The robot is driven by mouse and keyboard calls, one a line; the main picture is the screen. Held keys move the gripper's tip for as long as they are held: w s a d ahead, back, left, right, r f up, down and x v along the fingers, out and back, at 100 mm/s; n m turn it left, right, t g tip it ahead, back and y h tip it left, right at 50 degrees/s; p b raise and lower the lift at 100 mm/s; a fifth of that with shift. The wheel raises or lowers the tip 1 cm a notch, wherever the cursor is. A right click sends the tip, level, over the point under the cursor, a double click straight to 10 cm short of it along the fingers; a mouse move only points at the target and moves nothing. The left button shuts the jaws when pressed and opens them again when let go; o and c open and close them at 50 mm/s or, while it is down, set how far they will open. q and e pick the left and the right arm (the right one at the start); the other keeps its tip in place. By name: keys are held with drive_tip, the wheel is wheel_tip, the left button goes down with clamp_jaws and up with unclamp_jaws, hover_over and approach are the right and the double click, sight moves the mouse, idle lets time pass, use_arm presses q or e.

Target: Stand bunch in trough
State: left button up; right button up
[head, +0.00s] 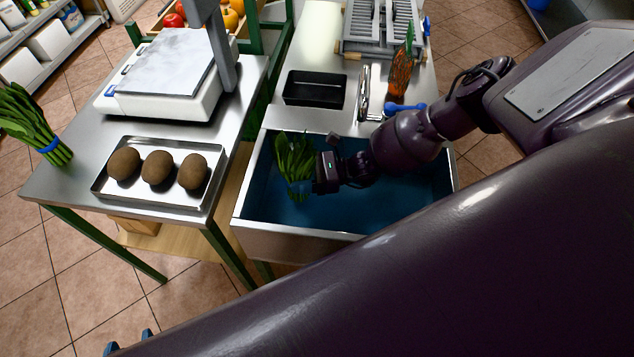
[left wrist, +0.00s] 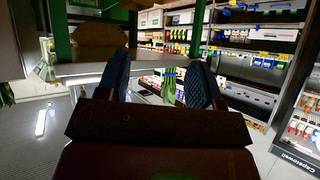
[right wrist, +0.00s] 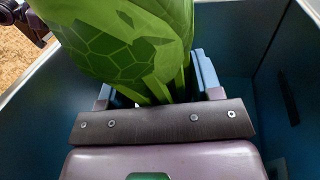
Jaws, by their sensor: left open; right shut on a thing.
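A green leafy bunch (head: 293,155) is inside the metal trough (head: 300,241) with a blue interior, towards its left end. It looks roughly upright, leaves up; I cannot tell whether its stems touch the trough floor. My right gripper (head: 302,187) is shut on its lower part. In the right wrist view the bunch (right wrist: 130,45) fills the space above the fingers, and its lower end is hidden. My left gripper (head: 128,343) is open and empty, low at the bottom left.
A steel tray (head: 207,208) with three brown round items lies on the left table (head: 75,188), near a white scale (head: 165,80). Behind the trough are a black tray (head: 314,88), a tap (head: 364,93), an orange item (head: 401,72) and a grey rack (head: 365,45). The trough's right part is clear.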

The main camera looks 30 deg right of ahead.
wheel_tip(320, 180, down, 8)
drive_tip(key=shift+a+r+b, duration=0.1)
drive_tip(key=shift+r+b, duration=0.15)
drive_tip(key=shift+b, duration=0.6)
drive_tip(key=shift+f, duration=0.5)
drive_tip(key=shift+f+b, duration=0.2)
drive_tip(key=shift+b, duration=0.15)
drive_tip(key=o, duration=1.1)
drive_tip(key=shift+r, duration=0.1)
drive_tip(key=shift+o, duration=0.2)
drive_tip(key=shift+r, duration=0.1)
